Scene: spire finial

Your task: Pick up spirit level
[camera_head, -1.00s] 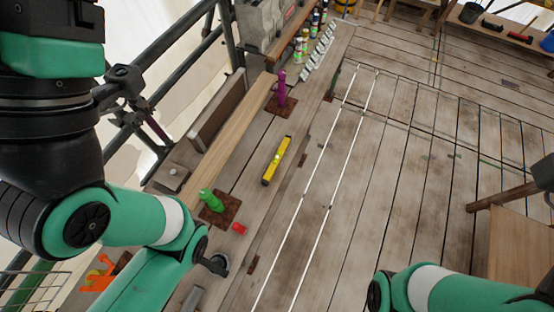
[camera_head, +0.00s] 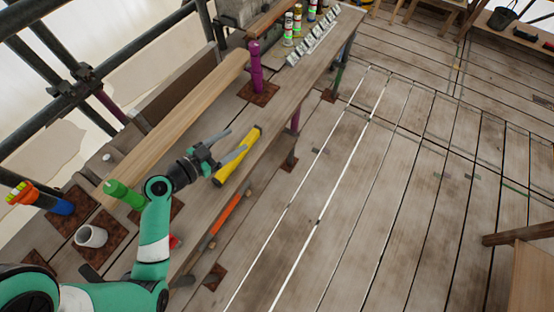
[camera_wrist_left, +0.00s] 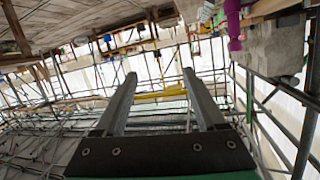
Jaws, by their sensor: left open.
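The yellow spirit level (camera_head: 231,166) lies slantwise on the wooden bench plank, near its right edge, in the head view. My left gripper (camera_head: 236,141) is open beside its left side, with its fingers pointing right toward it. One finger overlaps the level in this view; I cannot tell whether they touch. In the left wrist view the level (camera_wrist_left: 160,97) shows as a yellow strip crossing between the two open fingers (camera_wrist_left: 160,74). My right gripper is not in view.
A white cup (camera_head: 91,236) is at lower left. Several cans (camera_head: 297,20) stand at the back. The floor right of the bench is open.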

